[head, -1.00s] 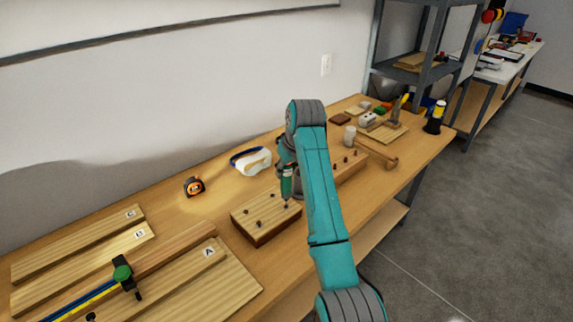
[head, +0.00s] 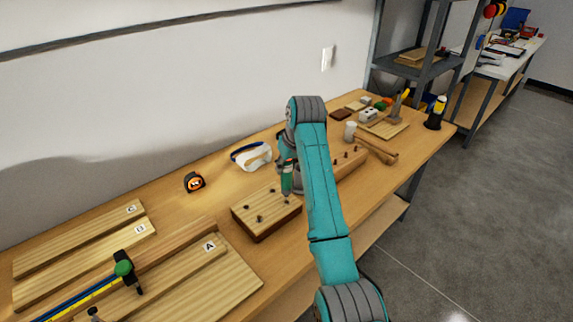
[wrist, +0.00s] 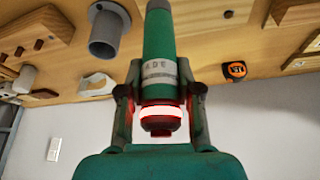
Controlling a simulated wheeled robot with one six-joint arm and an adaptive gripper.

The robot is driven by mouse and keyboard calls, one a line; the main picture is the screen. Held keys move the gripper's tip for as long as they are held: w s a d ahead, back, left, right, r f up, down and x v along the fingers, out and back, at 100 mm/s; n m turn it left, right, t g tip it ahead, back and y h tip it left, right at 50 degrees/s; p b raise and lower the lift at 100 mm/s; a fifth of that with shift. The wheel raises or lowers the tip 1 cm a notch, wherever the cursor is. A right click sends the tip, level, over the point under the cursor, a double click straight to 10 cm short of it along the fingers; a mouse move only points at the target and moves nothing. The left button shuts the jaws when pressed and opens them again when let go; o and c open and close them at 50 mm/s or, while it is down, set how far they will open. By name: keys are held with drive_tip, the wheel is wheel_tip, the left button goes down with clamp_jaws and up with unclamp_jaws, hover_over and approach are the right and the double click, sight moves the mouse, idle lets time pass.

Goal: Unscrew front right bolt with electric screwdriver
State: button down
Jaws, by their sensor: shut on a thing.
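The green electric screwdriver (wrist: 159,45) is in my gripper (wrist: 160,100), whose two fingers close on it from both sides in the wrist view. A red and white glowing band shows on its body. In the head view the screwdriver (head: 287,180) hangs upright, tip down, over the right part of the wooden block (head: 262,228). Several dark bolts (head: 259,219) stand in the block's top. The front right bolt is at or under the screwdriver's tip; I cannot tell whether they touch. My arm hides part of the area right of the block.
Safety goggles (head: 251,156) and a tape measure (head: 194,182) lie behind the block. Boards and a clamp (head: 124,269) fill the bench's left. A second long block (head: 348,165) and a mallet (head: 372,146) lie right of my arm. A shelf (head: 420,70) stands at the back right.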

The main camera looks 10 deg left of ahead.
drive_tip(key=shift+s+f, duration=0.1)
drive_tip(key=shift+f, duration=0.3)
idle(2.2)
drive_tip(key=shift+r, duration=0.7)
idle(2.6)
